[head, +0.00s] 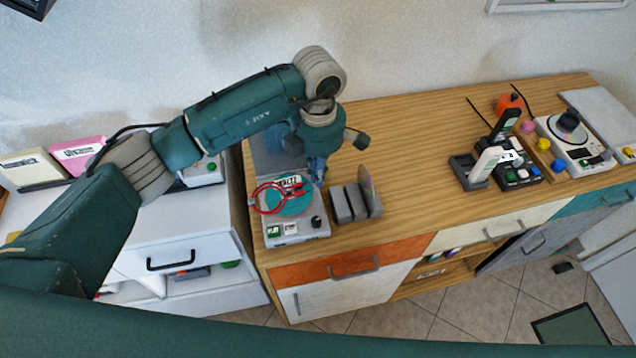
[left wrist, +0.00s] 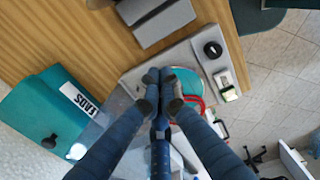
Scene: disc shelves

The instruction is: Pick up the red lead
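The red lead (head: 268,197) lies in loops on the record player (head: 298,228), over its teal disc (head: 291,203). Parts of the red lead also show in the left wrist view (left wrist: 209,95), beside and partly behind my fingers. My left gripper (head: 317,178) points down just above the player's back right, close to the lead. In the left wrist view its fingertips (left wrist: 160,80) are together, with nothing clearly seen between them. My right gripper is in neither view.
A grey disc rack (head: 348,206) stands right of the player. A teal box labelled LEADS (left wrist: 45,105) is close by in the left wrist view. Black devices (head: 515,172) and another player (head: 577,140) stand farther right. The wooden top (head: 415,150) between is clear.

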